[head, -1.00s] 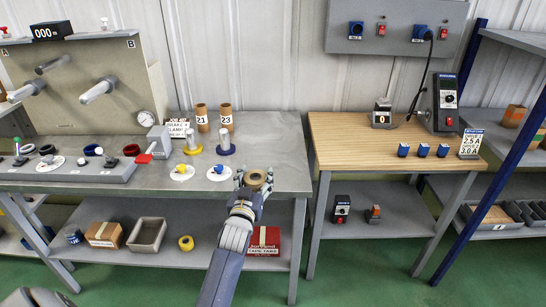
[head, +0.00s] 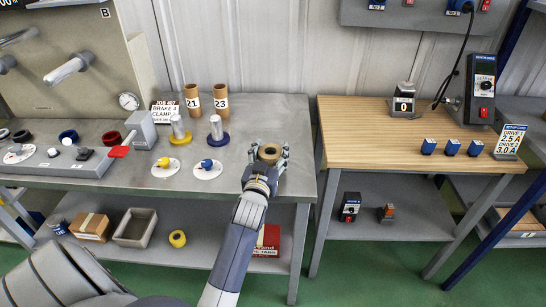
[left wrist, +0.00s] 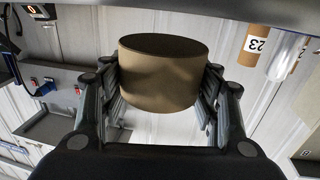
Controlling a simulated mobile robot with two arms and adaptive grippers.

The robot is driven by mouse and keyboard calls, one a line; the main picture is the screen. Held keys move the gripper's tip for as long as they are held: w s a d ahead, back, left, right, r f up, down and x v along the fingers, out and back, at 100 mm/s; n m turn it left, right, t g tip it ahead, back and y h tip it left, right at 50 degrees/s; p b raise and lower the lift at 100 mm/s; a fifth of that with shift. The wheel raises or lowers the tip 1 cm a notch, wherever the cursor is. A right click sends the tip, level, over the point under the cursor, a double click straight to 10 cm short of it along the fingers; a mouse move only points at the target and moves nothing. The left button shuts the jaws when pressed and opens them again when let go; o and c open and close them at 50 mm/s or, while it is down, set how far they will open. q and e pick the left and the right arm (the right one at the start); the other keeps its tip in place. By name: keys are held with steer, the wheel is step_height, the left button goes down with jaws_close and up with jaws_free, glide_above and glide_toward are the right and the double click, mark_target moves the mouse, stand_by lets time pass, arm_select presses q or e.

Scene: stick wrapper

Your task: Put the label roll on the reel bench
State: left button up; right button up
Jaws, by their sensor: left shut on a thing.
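The label roll, a tan ring (head: 269,153), is between the fingers of my left gripper (head: 268,158), which is shut on it. In the left wrist view the roll (left wrist: 163,75) fills the space between the two finger sets, its brown side facing the camera. In the head view the roll appears over the right part of the grey metal bench (head: 270,120), which I take to be the reel bench. I cannot tell whether the roll touches the bench top. My right gripper is not in view.
Tubes marked 21 (head: 192,101) and 23 (head: 220,100) stand behind, near metal posts with yellow (head: 179,130) and blue (head: 216,130) bases. A wooden-topped bench (head: 365,135) with three blue blocks stands to the right, across a narrow gap. Bench top around the roll is clear.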

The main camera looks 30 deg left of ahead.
arm_select(q)
step_height(320, 180, down, 3)
steer(key=shift+r+b, duration=0.2)
steer(key=shift+b, duration=0.55)
steer(key=shift+w+a+f, duration=0.1)
steer(key=shift+w, duration=0.15)
steer(key=shift+s, duration=0.2)
steer(key=o, duration=1.1)
steer(key=shift+w, duration=0.1)
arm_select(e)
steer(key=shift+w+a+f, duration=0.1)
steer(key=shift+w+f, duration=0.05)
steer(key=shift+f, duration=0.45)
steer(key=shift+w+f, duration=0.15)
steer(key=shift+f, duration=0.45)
